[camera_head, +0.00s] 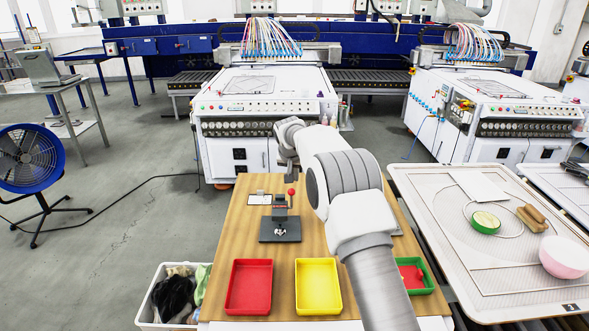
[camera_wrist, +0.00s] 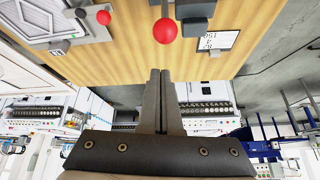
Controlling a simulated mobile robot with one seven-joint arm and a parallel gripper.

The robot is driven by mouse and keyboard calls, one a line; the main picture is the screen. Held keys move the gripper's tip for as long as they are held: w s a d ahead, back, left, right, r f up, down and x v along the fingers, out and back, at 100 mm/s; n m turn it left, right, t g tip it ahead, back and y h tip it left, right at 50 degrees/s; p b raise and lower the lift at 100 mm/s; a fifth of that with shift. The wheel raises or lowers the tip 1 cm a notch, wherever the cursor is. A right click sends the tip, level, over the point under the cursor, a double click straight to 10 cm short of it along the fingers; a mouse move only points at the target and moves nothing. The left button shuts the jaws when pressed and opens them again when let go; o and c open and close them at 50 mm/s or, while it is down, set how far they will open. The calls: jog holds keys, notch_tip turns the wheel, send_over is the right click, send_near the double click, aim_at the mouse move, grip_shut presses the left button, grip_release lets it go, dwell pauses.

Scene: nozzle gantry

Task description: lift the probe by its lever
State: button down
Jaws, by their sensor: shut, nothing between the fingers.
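A small dark device on a black base (camera_head: 280,230) stands on the wooden table, with a red ball-ended lever (camera_head: 291,192) at its upper right. In the wrist view, the red ball (camera_wrist: 165,29) is just beyond my fingertips, on a short stem running to the picture's top edge. My gripper (camera_wrist: 160,72) is shut and empty, its two fingers side by side, pointing toward the ball. A gap shows between fingertips and ball. The probe's tip is too small to make out. In the head view my arm hides the table's right part.
A white card (camera_head: 259,199) lies beside the device. Red (camera_head: 233,286), yellow (camera_head: 300,286) and green (camera_head: 427,277) trays stand near the front. White machines stand behind the table.

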jog(key=shift+s+a+f, duration=0.15)
jog(key=shift+s, duration=0.65)
jog(key=shift+s+a+f, duration=0.1)
jog(key=shift+s, duration=0.65)
jog(key=shift+s+f+b, duration=0.1)
jog(key=shift+f+b, duration=0.1)
jog(key=shift+b, duration=0.75)
jog(key=shift+s+r+t, duration=0.1)
jog(key=shift+r+t, duration=0.05)
jog(key=shift+t, duration=0.15)
jog(key=shift+b, duration=0.4)
